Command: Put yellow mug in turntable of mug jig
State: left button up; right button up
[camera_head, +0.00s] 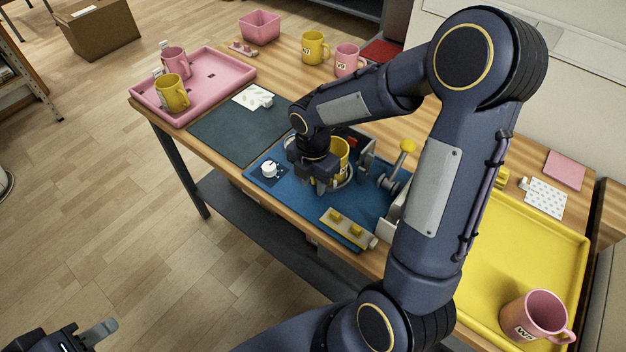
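A yellow mug (340,149) is on the blue mug jig (283,203), within or just above the round grey turntable (347,180). My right gripper (318,185) points down right at this mug and hides much of it. Its fingers are close to the mug, but I cannot tell whether they hold its wall or handle. Whether the mug's base rests on the turntable is hidden. My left gripper (97,333) is at the bottom left edge over the floor, away from the table; only part of it shows.
The jig has a yellow-knobbed lever (406,147) and a white knob (269,168). A pink tray (220,70) holds a pink and a yellow mug. A yellow tray (540,240) holds a pink mug (537,316). Two more mugs stand behind. The dark mat (235,135) is mostly clear.

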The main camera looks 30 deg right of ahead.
notch_tip(320, 180, up, 11)
jog(key=shift+f+p, duration=0.1)
jog(key=shift+p, duration=0.35)
jog(key=shift+s+r, duration=0.1)
jog(key=shift+r, duration=0.6)
jog(key=s+a+r+m+t+y, duration=0.1)
jog(key=s+a+m+t+y, duration=0.1)
jog(key=s+m, duration=0.6)
jog(key=s+a+m+t+y, duration=0.1)
jog(key=s+m, duration=0.7)
jog(key=m, duration=0.8)
jog(key=a+t, duration=0.1)
jog(key=t, duration=0.1)
jog(key=shift+s+r+t+y, duration=0.3)
jog(key=shift+s+r+y, duration=0.1)
